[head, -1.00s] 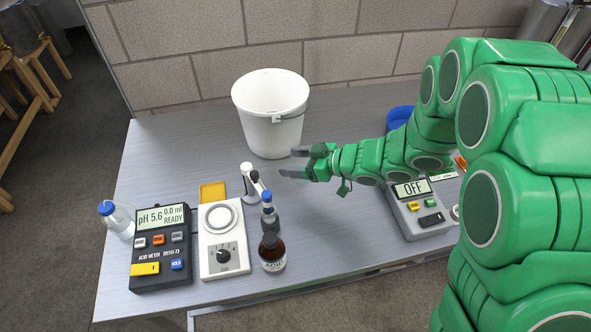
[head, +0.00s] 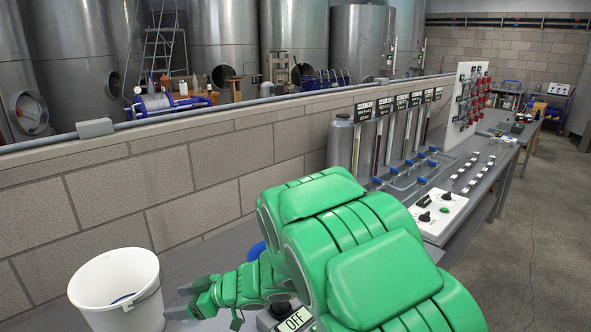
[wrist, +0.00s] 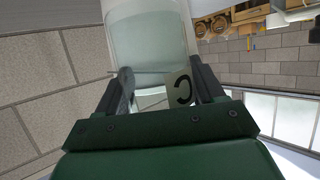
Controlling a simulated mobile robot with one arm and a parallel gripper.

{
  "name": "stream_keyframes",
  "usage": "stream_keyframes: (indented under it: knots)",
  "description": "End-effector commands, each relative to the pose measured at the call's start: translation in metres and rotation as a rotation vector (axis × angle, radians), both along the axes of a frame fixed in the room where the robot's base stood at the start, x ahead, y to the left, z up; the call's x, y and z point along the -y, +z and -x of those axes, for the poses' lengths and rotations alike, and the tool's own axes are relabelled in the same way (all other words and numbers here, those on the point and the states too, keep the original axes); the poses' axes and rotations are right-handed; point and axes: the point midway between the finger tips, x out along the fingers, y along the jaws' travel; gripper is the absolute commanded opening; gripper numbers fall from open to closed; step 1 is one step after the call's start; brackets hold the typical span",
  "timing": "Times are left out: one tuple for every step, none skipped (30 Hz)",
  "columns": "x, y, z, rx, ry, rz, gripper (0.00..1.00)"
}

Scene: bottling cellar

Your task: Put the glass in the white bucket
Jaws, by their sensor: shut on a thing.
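The white bucket (head: 92,283) stands at the lower left of the head view, upright, its lower part cut off by the frame. In the wrist view my gripper (wrist: 163,88) is shut on a pale, see-through glass (wrist: 150,38), with a tag marked "C" (wrist: 181,91) between the fingers. The glass is hard to make out in the head view. My arm hides part of the table.
A block wall (head: 150,190) runs behind the table. A device reading "OFF" (head: 294,319) is by my arm. A blue object (head: 256,250) lies behind the arm. A bench with taps and a white switch panel (head: 438,214) is at the right.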

Motion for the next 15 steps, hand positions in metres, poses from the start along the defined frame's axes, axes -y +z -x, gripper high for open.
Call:
stream_keyframes:
  knots:
    - [0.009,0.003,-0.023,0.002,-0.061,-0.001,0.36]
    - [0.015,0.004,-0.035,0.002,-0.097,-0.001,0.36]
    - [0.023,0.006,-0.052,0.003,-0.145,-0.001,0.36]
    - [0.029,0.007,-0.064,0.003,-0.18,0.0,0.36]
    - [0.036,0.008,-0.075,0.003,-0.214,-0.001,0.36]
    - [0.045,0.01,-0.091,0.003,-0.26,-0.002,0.36]
    - [0.052,0.011,-0.102,0.003,-0.294,-0.003,0.36]
    - [0.06,0.012,-0.113,0.002,-0.329,-0.001,0.36]
    - [0.072,0.014,-0.127,0.001,-0.377,0.0,0.36]
    - [0.08,0.015,-0.137,0.001,-0.411,0.0,0.36]
    - [0.089,0.017,-0.147,0.001,-0.445,-0.001,0.36]
    - [0.101,0.019,-0.16,0.0,-0.491,-0.002,0.36]
    - [0.111,0.02,-0.17,-0.001,-0.526,-0.001,0.36]
    - [0.121,0.021,-0.179,-0.002,-0.56,0.0,0.36]
    - [0.135,0.02,-0.189,-0.003,-0.609,0.001,0.36]
